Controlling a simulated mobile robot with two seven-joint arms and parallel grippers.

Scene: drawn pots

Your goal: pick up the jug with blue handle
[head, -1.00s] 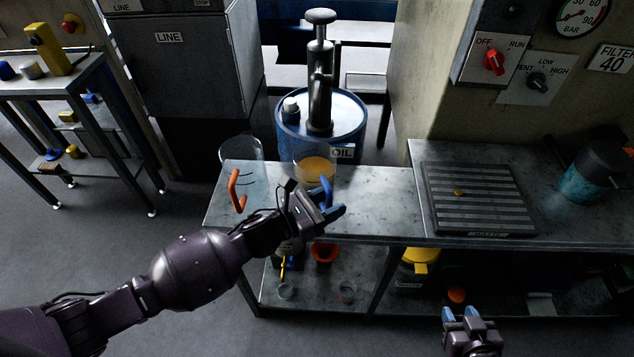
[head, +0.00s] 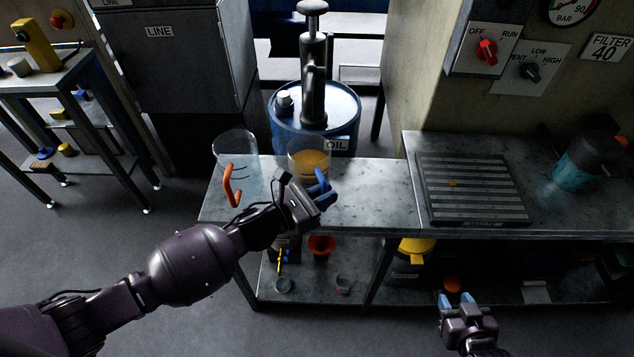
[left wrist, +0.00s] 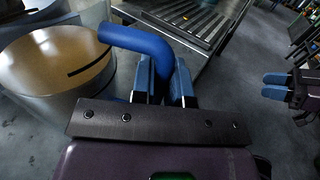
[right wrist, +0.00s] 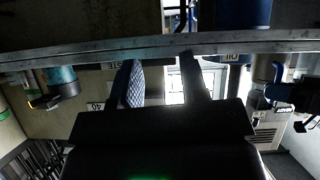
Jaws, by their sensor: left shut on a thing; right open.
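The clear jug with blue handle (head: 308,163) holds amber liquid and stands upright on the left metal bench. It also shows large at the left of the left wrist view (left wrist: 50,72), with its blue handle (left wrist: 135,38) reaching towards my fingers. My left gripper (head: 325,192) is shut on the blue handle (left wrist: 165,88); its fingers hide part of the handle. I cannot tell any gap under the jug. A second clear jug with an orange handle (head: 231,185) stands to its left. My right gripper (head: 457,299) is open and empty, low before the benches.
A blue oil drum with a pump (head: 318,110) stands behind the bench. A ribbed plate (head: 474,190) and a dark teal container (head: 577,172) are on the right bench. Bench top (head: 380,200) right of my left gripper is clear.

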